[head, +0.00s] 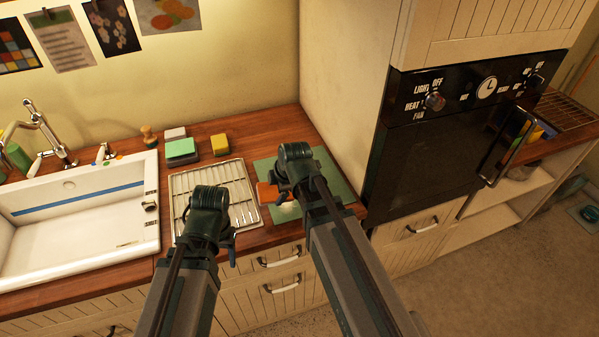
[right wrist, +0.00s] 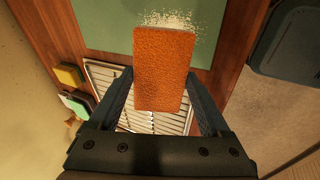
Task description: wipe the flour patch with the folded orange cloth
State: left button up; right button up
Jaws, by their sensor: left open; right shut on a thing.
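The folded orange cloth (right wrist: 164,68) is held between the two fingers of my right gripper (right wrist: 161,76) in the right wrist view. In the head view a part of the cloth (head: 266,193) shows left of my right gripper (head: 287,180), which hides the rest. The white speckled flour patch (right wrist: 196,20) lies on a green mat (right wrist: 110,24), and the cloth's far end overlaps it in the picture. Whether the cloth touches the mat I cannot tell. My left gripper (head: 210,222) is open, over the front of the metal rack; its fingertips are mostly hidden.
The metal rack (head: 180,182) lies left of the mat on the wooden counter (head: 270,126). Sponges (head: 181,149) stand behind it, a yellow one (head: 219,145) nearest the mat. The white sink (head: 80,236) is at left. A tall cabinet and oven (head: 440,150) stand at right.

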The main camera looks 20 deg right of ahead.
aim_at(290, 199)
jog(key=d+r+g+p, duration=0.1)
jog(key=p, duration=0.1)
jog(key=s+r+g+h+p, duration=0.1)
jog(key=r, duration=0.1)
jog(key=d+r+g+p, duration=0.1)
jog(key=r+p, duration=0.1)
jog(key=shift+s+d+r+g+p, duration=0.15)
jog(key=shift+s+d+g+p, duration=0.15)
jog(key=shift+s+g+p, duration=0.1)
pick_arm(q)
notch_tip(290, 199, up, 8)
pick_arm(e)
jog(key=shift+s+d+r+g+h, duration=0.2)
jog(key=shift+s+g+h, duration=0.1)
jog(key=shift+g, duration=0.1)
notch_tip(290, 199, down, 5)
jog(key=b, duration=0.5)
jog(key=shift+f, duration=0.15)
pick_arm(q)
notch_tip(290, 199, down, 6)
jog(key=shift+a+r, duration=0.1)
jog(key=shift+r, duration=0.15)
